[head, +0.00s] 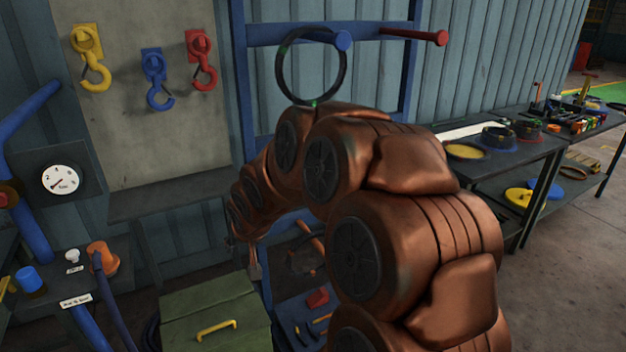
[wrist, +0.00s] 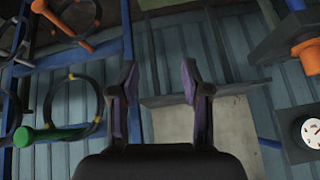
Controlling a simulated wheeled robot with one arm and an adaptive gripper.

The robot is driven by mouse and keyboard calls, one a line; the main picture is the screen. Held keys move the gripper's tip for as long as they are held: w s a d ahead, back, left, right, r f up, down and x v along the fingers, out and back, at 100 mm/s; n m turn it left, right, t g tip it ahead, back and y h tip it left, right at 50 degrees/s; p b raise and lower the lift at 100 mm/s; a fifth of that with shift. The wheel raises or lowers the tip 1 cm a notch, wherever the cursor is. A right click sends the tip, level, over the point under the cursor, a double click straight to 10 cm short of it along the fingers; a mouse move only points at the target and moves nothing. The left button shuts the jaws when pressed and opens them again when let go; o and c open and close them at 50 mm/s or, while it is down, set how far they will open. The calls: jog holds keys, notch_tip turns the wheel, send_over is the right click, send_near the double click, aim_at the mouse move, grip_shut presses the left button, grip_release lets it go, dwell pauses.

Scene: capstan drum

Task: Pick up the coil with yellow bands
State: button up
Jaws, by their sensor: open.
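The coil with yellow bands (wrist: 103,98) is a thin dark ring with small yellow marks in the left half of the wrist view. It hangs on a green peg (wrist: 55,133) fixed to a blue rack. My gripper (wrist: 159,78) is open and empty, to the right of this coil and apart from it. Blue-grey wall panels and a pale board show beyond the fingers. In the head view my arm hides the gripper, and I cannot make out the yellow-banded coil there.
Another dark coil (head: 280,72) with green bands hangs on a blue peg (head: 342,41); a red peg (head: 430,37) is empty. In the wrist view another coil hangs near an orange peg (wrist: 62,24). A green box (head: 212,310) stands below. Benches (head: 530,160) stand right.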

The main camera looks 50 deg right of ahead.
jog(key=w+d+m+t+h, duration=0.15)
jog(key=w+d+t, duration=0.25)
jog(key=w+d, duration=0.55)
jog(key=s+d+r+m+t+h+b, duration=0.1)
jog(key=d+m+t, duration=0.2)
jog(key=d, duration=0.8)
jog(key=s+d+r+m+t+h, duration=0.1)
jog(key=d+m+t+h, duration=0.15)
jog(key=d, duration=0.75)
jog(key=shift+t+y, duration=0.4)
jog(key=shift+t, duration=0.05)
jog(key=shift+d+p+x, duration=0.15)
jog(key=shift+p+x, duration=0.85)
jog(key=shift+x, duration=2.1)
jog(key=shift+d+p+x, duration=0.15)
jog(key=shift+p+x, duration=0.85)
jog(key=shift+x, duration=2.1)
jog(key=shift+s, duration=0.15)
jog(key=shift+c, duration=0.4)
jog(key=shift+r, duration=0.1)
grip_shut()
